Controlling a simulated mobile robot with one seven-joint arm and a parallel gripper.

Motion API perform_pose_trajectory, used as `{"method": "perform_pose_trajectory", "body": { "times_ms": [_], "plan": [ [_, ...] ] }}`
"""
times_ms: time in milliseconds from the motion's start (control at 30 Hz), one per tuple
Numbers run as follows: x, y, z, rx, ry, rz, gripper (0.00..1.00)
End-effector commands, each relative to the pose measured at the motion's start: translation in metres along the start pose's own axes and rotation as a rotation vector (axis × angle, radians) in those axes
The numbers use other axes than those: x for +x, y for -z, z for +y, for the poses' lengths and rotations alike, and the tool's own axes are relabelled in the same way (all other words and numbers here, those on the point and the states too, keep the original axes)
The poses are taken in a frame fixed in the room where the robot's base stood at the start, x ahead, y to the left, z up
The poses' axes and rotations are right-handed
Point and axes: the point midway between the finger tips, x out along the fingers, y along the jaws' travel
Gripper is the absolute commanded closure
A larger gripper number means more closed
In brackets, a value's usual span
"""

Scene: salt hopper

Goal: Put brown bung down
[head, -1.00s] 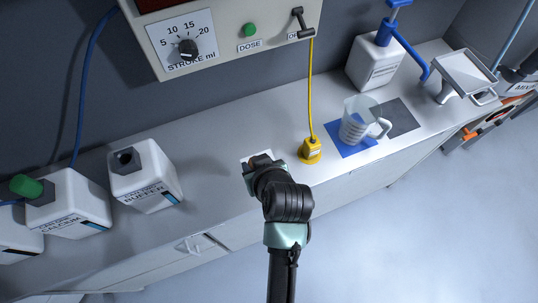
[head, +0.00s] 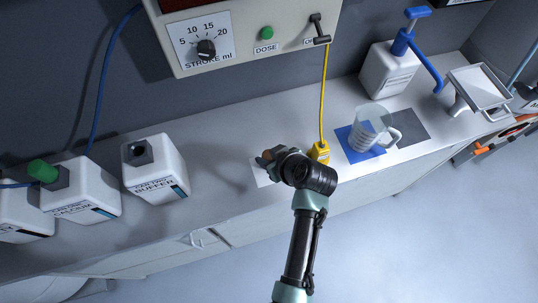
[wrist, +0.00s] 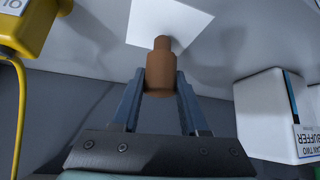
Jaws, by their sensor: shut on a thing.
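The brown bung (wrist: 160,70) is held between the two fingers of my gripper (wrist: 161,82) in the wrist view. Its narrower end points away from the gripper and overlaps the edge of a white square (wrist: 190,18) on the counter. I cannot tell whether the bung touches the surface. In the head view my gripper (head: 271,158) is over the counter by the white square (head: 262,175), and only a small brown bit of the bung shows. My gripper and wrist hide part of the square.
A clear jug (head: 366,128) stands on a blue square farther right. The open buffer canister (head: 156,170) is to the left, beside the green-capped calcium canister (head: 82,192). Counter between buffer and gripper is clear.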

Motion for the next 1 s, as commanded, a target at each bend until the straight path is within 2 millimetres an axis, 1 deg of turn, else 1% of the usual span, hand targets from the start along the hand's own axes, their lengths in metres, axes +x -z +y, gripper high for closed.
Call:
{"method": "perform_pose_trajectory", "body": {
  "times_ms": [100,367,500,533,667,700,1000],
  "plan": [
    [0.0067,-0.0055,0.0002,0.001,-0.001,0.001,1.0],
    [0.0076,-0.0062,0.0002,0.0,-0.001,0.001,1.0],
    [0.0115,-0.0094,0.0002,0.0,-0.001,0.001,1.0],
    [0.0107,-0.0089,0.0001,0.0,-0.001,0.001,0.53],
    [0.0102,-0.0085,0.0,0.0,-0.001,0.0,0.3],
    [0.0102,-0.0085,0.0,0.0,-0.001,0.0,0.27],
    [0.0087,-0.0073,0.0,0.0,-0.001,0.0,0.27]
  ]
}}
